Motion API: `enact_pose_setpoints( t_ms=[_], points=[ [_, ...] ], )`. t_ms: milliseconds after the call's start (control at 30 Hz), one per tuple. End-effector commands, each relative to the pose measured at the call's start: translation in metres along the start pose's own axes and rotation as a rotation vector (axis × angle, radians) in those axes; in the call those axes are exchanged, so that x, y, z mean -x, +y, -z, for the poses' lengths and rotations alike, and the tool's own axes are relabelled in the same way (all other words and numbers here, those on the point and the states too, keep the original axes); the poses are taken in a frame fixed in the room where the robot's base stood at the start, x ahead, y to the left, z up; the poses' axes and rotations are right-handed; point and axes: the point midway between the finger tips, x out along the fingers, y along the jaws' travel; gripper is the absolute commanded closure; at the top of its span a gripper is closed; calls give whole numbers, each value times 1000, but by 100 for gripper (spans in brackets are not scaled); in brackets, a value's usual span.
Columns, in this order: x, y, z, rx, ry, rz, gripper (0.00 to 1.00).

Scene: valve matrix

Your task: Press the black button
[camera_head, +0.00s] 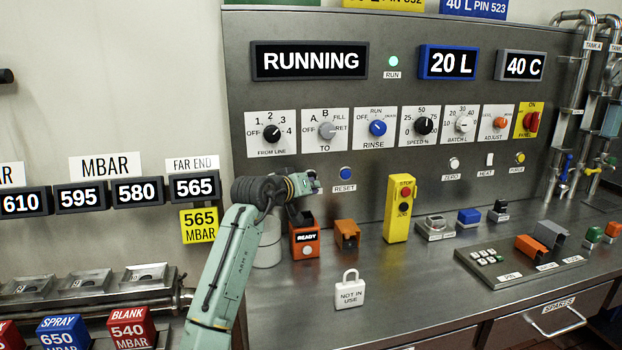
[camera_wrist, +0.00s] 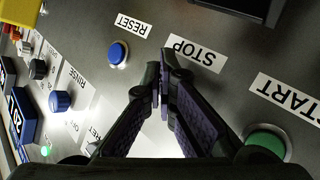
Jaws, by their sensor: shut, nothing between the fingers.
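My gripper (camera_head: 314,184) is shut and empty in front of the steel panel, left of the blue RESET button. In the wrist view the closed fingertips (camera_wrist: 158,75) lie between the blue RESET button (camera_wrist: 118,53) and a green START button (camera_wrist: 266,142), beside the STOP label (camera_wrist: 195,52). Any button at that label is hidden by the fingers, so its colour cannot be told. Contact with the panel cannot be told. A yellow box (camera_head: 398,230) to the right carries a red button (camera_head: 406,192) and a dark button (camera_head: 403,208).
An orange READY box (camera_head: 305,240) and another orange box (camera_head: 347,235) stand below the gripper. A white padlock (camera_head: 350,292) labelled NOT IN USE stands on the steel counter (camera_head: 400,285). Rotary knobs line the panel above. The front middle of the counter is mostly clear.

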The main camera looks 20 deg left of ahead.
Motion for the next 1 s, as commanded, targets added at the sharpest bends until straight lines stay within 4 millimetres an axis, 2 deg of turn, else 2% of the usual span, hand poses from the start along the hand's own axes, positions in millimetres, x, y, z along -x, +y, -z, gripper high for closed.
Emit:
enact_pose_setpoints(
  t_ms=[667,1000],
  points=[
    [-4,-3,3,1,0,0,100],
    [2,2,-4,0,-1,-1,100]
  ],
)
